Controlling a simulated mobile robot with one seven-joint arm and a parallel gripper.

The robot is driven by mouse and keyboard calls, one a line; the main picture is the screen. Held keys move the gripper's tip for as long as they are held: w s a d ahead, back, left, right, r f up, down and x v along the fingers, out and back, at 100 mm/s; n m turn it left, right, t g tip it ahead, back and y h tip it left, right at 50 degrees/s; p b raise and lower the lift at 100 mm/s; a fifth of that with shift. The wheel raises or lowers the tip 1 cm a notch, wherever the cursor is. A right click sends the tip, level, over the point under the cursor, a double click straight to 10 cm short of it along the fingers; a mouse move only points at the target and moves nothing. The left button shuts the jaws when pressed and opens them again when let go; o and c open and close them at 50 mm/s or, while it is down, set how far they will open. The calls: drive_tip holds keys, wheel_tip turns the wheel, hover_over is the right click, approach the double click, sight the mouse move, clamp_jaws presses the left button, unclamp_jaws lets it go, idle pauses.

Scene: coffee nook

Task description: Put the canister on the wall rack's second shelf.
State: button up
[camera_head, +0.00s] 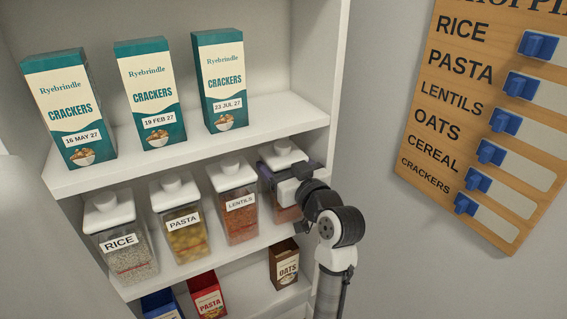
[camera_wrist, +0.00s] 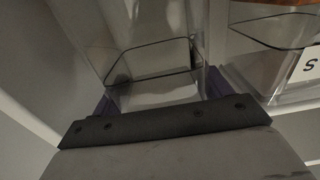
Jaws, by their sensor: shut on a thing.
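A clear canister with a white lid (camera_head: 281,155) is at the right end of the wall rack's middle shelf (camera_head: 195,258), beside the LENTILS canister (camera_head: 238,222). My gripper (camera_head: 287,180) is shut on it from the front and hides much of its body. Something reddish shows low in it. In the wrist view, the clear canister (camera_wrist: 155,62) sits between the dark purple fingers (camera_wrist: 160,100). I cannot tell whether its base touches the shelf.
RICE (camera_head: 130,262) and PASTA (camera_head: 183,232) canisters stand further left on that shelf. Several cracker boxes (camera_head: 150,95) stand on the shelf above. PASTA (camera_head: 207,296) and OATS (camera_head: 284,267) boxes are below. The rack's side wall (camera_head: 322,60) is close on the right.

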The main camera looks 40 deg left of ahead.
drive_tip(key=shift+f, duration=0.15)
drive_tip(key=o, duration=1.5)
drive_tip(key=shift+r, duration=0.3)
drive_tip(key=shift+b+v, duration=1.9)
drive_tip(key=shift+v, duration=4.15)
drive_tip(key=shift+d+f, duration=0.1)
drive_tip(key=shift+f, duration=0.15)
